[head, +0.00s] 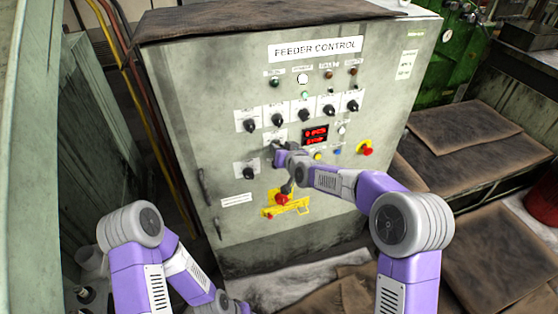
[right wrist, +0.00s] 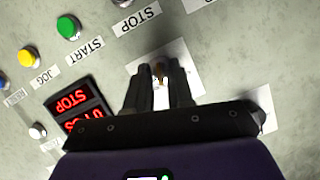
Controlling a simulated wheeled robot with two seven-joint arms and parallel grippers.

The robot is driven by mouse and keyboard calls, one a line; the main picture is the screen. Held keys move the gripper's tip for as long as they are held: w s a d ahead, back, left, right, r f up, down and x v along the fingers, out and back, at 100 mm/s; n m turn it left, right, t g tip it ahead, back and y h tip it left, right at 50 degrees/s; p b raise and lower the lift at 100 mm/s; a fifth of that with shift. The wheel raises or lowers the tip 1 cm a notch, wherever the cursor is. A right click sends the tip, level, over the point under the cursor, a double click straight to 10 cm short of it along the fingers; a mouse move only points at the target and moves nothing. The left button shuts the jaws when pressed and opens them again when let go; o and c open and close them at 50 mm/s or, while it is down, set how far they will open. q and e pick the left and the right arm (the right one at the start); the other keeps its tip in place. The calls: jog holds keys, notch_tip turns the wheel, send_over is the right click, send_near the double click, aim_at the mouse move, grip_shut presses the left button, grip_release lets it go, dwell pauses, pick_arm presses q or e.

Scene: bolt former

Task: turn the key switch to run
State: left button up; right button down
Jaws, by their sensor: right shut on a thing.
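The key switch (right wrist: 160,72) is on a pale label plate on the grey panel in the right wrist view. My right gripper (right wrist: 160,85) has its two dark fingers on either side of the small brass-coloured key and is shut on it. In the head view my right gripper (head: 277,148) is against the panel, left of the red display (head: 315,134), and hides most of the switch. The switch's exact position is hard to read. The display (right wrist: 75,103) shows STOP in red. My left gripper is not in view; only parts of the left arm show at the lower left.
The FEEDER CONTROL cabinet (head: 230,75) has a row of black knobs (head: 305,115) above the gripper and another knob (head: 249,173) at lower left. A red emergency button (head: 367,151) is at right; a red-handled yellow device (head: 282,199) is below. Green (right wrist: 68,27) and yellow (right wrist: 28,56) buttons are nearby.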

jog(key=shift+d+f+m+y+b, duration=0.15)
jog(key=shift+m+y+b, duration=1.5)
jog(key=shift+b, duration=2.3)
jog(key=shift+m+h, duration=0.35)
jog(key=shift+m, duration=0.1)
jog(key=c, duration=1.3)
grip_release()
jog(key=shift+v, duration=3.75)
